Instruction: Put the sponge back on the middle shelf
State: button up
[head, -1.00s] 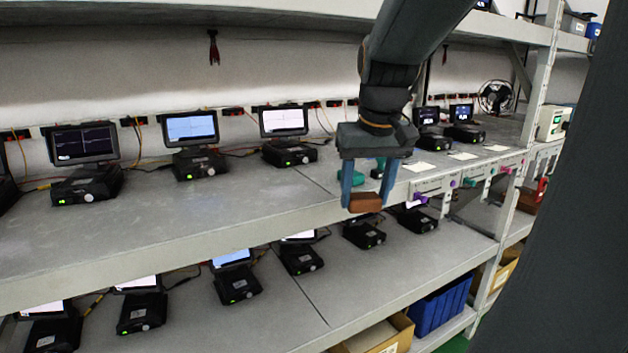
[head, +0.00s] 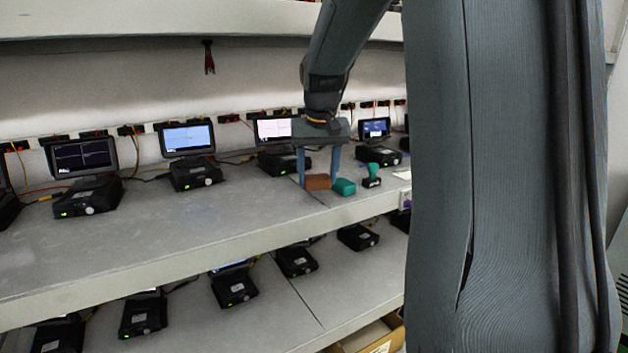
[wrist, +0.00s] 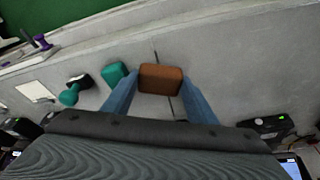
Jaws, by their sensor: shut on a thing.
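The sponge is a brown block (head: 317,182) between the two blue fingers of my gripper (head: 319,178). In the wrist view the brown sponge (wrist: 161,78) sits between the fingertips, with grey shelf surface behind it. My gripper is shut on it and points down over the middle shelf (head: 240,215). The sponge is at or just above the shelf surface; I cannot tell whether it touches. A teal block (head: 344,187) lies close to its right in the head view.
A teal-handled stamp (head: 372,175) stands right of the teal block. Devices with screens, such as one with a blue screen (head: 190,150), line the shelf's back. Bare shelf lies left and in front of the sponge. The lower shelf (head: 285,305) holds more devices.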

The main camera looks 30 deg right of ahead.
aim_at(316, 177)
jog(key=shift+w, duration=0.55)
jog(key=shift+f+p, duration=0.9)
jog(key=shift+f, duration=0.85)
jog(key=shift+f, duration=0.1)
jog(key=o, duration=1.1)
